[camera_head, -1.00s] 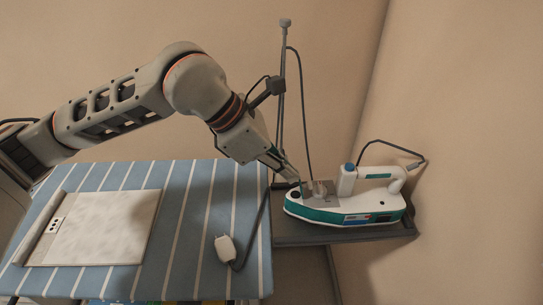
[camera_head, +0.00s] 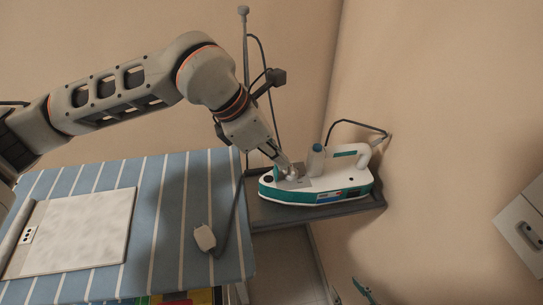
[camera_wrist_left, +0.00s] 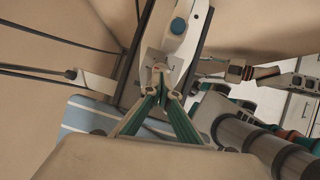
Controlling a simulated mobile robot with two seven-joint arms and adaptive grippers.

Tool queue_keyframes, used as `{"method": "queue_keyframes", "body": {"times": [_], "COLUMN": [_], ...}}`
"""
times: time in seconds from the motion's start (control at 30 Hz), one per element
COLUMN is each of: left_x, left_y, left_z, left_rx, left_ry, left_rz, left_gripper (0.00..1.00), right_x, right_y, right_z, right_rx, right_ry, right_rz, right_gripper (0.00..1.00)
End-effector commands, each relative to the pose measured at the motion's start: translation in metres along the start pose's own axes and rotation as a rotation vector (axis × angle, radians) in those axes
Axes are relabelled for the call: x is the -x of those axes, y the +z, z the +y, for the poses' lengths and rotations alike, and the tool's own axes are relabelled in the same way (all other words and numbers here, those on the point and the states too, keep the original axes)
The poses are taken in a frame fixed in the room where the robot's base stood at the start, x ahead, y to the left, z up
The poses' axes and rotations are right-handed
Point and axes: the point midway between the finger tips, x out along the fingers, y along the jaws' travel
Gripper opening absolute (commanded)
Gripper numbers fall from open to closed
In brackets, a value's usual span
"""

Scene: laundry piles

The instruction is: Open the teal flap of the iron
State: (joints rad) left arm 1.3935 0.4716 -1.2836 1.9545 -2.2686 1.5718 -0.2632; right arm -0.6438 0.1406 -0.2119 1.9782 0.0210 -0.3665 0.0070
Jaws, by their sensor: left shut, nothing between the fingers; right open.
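The iron (camera_head: 330,184), white above with a teal band around its lower body, stands on a dark shelf with its nose to the left. A blue-topped handle post (camera_head: 317,149) rises from it. My left gripper (camera_head: 290,170) is shut and empty, its tips at the grey plate on the iron's front top. In the left wrist view the shut tips (camera_wrist_left: 161,78) meet this plate, below the blue knob (camera_wrist_left: 178,26). I cannot clearly tell the teal flap from the fingers there. My right gripper (camera_head: 364,289) shows only partly at the bottom edge, away from the iron.
The dark shelf (camera_head: 290,219) is barely wider than the iron. A striped ironing board (camera_head: 175,215) lies to its left, with a white plug-like piece (camera_head: 204,238) and cable. A thin pole (camera_head: 245,80) stands behind. A white cabinet (camera_head: 524,235) is at the right.

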Motion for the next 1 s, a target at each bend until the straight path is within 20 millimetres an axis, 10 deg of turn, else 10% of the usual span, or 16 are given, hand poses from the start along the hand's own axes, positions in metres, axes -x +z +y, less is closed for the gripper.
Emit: {"method": "queue_keyframes", "body": {"times": [1.0], "left_x": [-0.002], "left_y": [-0.013], "left_z": [0.001], "left_rx": [0.003], "left_ry": [-0.003], "left_rz": [0.000], "left_gripper": [0.00], "right_x": [-0.003], "right_y": [0.010], "right_z": [0.001], "right_rx": [0.006], "right_ry": [0.003], "right_rz": [-0.014], "right_gripper": [0.41]}}
